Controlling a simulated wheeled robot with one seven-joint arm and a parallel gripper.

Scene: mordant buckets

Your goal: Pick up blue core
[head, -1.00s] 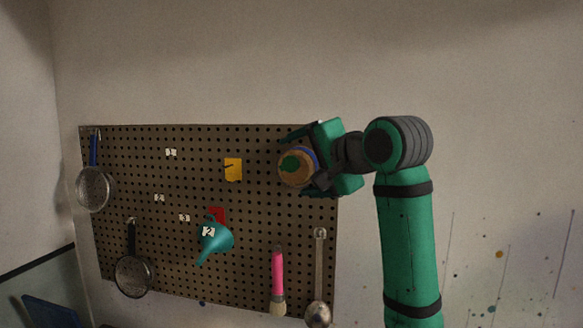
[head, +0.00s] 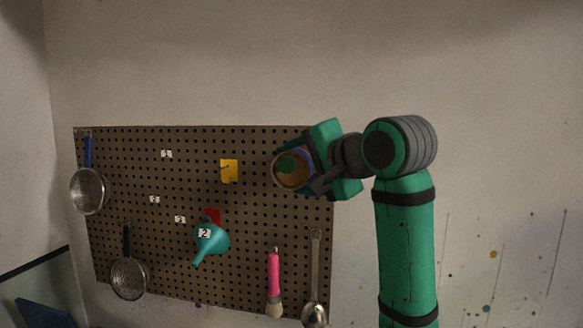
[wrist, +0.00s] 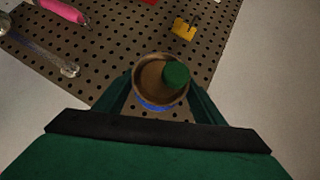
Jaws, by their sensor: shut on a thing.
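The blue core (head: 307,157) is a round tan ring with a blue band around its outside. It shows at the upper right of the pegboard in the head view and end-on in the wrist view (wrist: 154,106). A green round piece (wrist: 175,74) sits inside its opening; I cannot tell whether it is attached. My gripper (head: 305,172) is shut on the core, with one finger on each side of it in the wrist view. I cannot tell how far the core stands from the board.
The pegboard (head: 130,205) holds a yellow piece (head: 229,171), a teal funnel (head: 211,240), a red piece (head: 213,215), a pink-handled brush (head: 274,275), a metal spoon (head: 316,270) and two strainers (head: 88,190) (head: 128,278). Bare wall lies above and to the right.

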